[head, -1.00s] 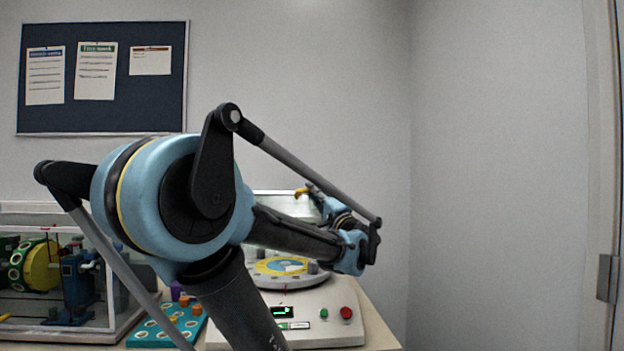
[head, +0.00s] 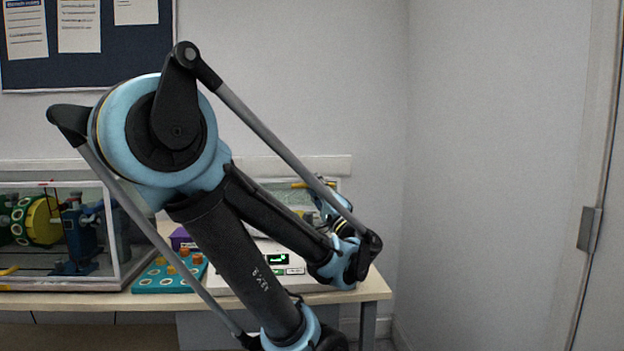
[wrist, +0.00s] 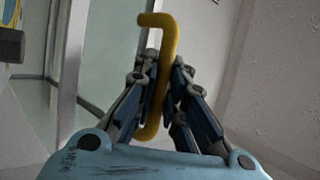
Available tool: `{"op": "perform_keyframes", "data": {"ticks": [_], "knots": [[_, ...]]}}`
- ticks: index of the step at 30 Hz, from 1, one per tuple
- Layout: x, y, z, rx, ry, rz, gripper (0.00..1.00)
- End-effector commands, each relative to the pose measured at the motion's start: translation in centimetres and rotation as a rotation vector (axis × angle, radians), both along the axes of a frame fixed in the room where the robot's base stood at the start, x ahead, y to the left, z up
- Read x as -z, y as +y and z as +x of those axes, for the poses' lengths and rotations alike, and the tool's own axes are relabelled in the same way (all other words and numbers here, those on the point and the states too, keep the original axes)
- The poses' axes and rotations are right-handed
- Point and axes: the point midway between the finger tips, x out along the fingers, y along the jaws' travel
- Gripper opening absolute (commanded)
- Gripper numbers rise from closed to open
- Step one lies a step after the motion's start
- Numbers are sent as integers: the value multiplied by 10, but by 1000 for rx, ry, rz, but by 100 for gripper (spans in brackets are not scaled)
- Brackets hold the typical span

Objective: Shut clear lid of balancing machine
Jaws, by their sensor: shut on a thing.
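The balancing machine (head: 290,271) is a pale console on the table with a small green-lit display. My arm hides much of it in the head view, including its round platform. Its clear lid (head: 326,184) is raised behind and above the console. In the wrist view the lid's clear panel (wrist: 112,50) and pale frame edge (wrist: 72,70) stand left of my gripper. The yellow handle (wrist: 166,45) is a bent rod. My gripper (wrist: 156,85) is shut around it, with its hooked end sticking out beyond the fingers. My gripper (head: 328,205) is partly hidden in the head view.
A clear case (head: 112,238) with colourful machinery stands at the left of the table. A teal tray (head: 160,284) with orange pegs lies beside the console, near a purple block (head: 181,238). A bare wall and open space lie to the right.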

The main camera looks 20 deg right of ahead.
Motion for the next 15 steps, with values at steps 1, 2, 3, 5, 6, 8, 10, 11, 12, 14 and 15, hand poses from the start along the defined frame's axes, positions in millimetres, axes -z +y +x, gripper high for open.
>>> {"op": "perform_keyframes", "data": {"ticks": [1,2,3,5,6,8,10,11,12,14,15], "knots": [[4,-1,-1,3,2,0,0],[6,-1,-2,3,2,0,0],[9,0,-3,3,2,0,0],[13,0,-5,2,1,0,0],[16,1,-6,2,1,0,0],[20,1,-7,2,1,0,0],[25,1,-9,2,1,0,0],[27,2,-9,2,1,0,0],[30,2,-10,2,1,0,0],[34,2,-11,2,1,0,0],[37,2,-12,2,1,0,0]]}}
